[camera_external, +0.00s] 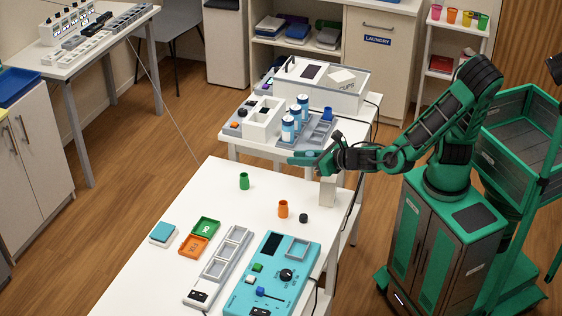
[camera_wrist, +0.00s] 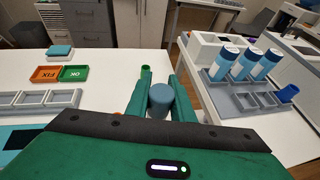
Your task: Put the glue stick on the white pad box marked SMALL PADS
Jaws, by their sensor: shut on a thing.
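My gripper (camera_external: 308,158) is over the far right part of the white table. In the wrist view my gripper (camera_wrist: 160,90) is shut on a blue-grey cylinder (camera_wrist: 160,100), which stands between the green fingers. It may be the glue stick; no label on it is readable. A small white box with a teal top (camera_external: 163,234) sits at the table's left side, and it also shows in the wrist view (camera_wrist: 60,51). I cannot read SMALL PADS on any box. A pale upright block (camera_external: 327,191) stands just below my gripper in the external view.
Green cup (camera_external: 244,181), orange cup (camera_external: 283,208) and dark knob-like piece (camera_external: 304,218) stand on the table. Green OK tray (camera_external: 206,227), orange FIX tray (camera_external: 193,246), grey tray strip (camera_external: 219,263) and teal panel (camera_external: 272,275) lie nearer. Blue-white bottles (camera_external: 288,129) stand on the table behind.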

